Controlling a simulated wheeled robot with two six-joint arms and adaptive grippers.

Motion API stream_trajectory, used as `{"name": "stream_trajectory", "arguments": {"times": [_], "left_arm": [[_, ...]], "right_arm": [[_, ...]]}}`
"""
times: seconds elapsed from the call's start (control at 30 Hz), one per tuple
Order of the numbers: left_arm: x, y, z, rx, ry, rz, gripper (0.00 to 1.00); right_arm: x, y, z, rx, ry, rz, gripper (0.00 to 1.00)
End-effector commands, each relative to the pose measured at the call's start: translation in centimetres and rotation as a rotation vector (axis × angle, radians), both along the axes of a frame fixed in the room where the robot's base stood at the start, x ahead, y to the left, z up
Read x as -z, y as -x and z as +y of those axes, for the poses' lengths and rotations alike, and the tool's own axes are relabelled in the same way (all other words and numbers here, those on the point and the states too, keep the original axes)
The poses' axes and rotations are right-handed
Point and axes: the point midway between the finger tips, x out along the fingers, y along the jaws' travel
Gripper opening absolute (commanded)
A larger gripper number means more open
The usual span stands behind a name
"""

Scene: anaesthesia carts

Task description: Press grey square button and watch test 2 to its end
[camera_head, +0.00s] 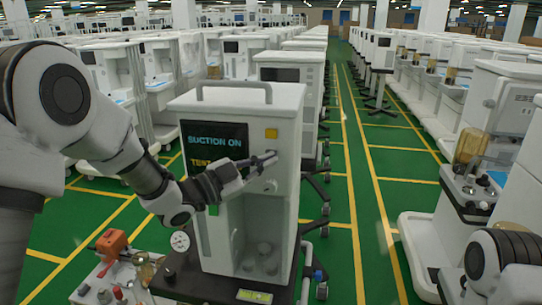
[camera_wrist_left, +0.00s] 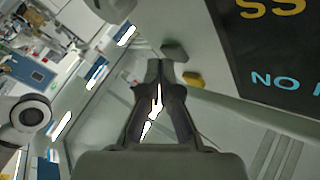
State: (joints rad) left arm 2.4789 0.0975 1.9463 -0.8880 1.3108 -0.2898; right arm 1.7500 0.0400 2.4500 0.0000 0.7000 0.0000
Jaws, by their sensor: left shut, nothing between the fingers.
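The white suction unit (camera_head: 283,100) has a dark screen (camera_head: 213,142) with cyan "SUCTION ON" and yellow "TEST", the rest hidden behind my left arm. A yellow square button (camera_head: 271,133) is right of the screen; it also shows in the wrist view (camera_wrist_left: 193,79). The grey square button (camera_wrist_left: 174,52) shows in the wrist view, just beyond the fingertips. My left gripper (camera_head: 268,159) is shut and empty, with its tips at the front panel below the yellow button; the wrist view shows its fingers together (camera_wrist_left: 160,64). Whether they touch the grey button, I cannot tell. My right gripper is out of view.
A round knob (camera_head: 270,186) sits below the fingertips. A clear-fronted compartment (camera_head: 250,235) is under it. An orange device (camera_head: 112,243) stands at lower left. A pressure gauge (camera_head: 180,241) is beside the unit. Green floor with yellow lines (camera_head: 345,190) is open to the right.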

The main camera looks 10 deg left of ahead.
Motion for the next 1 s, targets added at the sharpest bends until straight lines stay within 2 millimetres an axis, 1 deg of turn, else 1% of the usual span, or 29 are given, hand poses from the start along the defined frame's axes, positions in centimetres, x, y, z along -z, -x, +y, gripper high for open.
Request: {"name": "stream_trajectory", "arguments": {"times": [1.0], "left_arm": [[-0.01,-0.97,0.00,0.000,0.000,0.000,0.00]], "right_arm": [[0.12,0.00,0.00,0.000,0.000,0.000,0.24]]}}
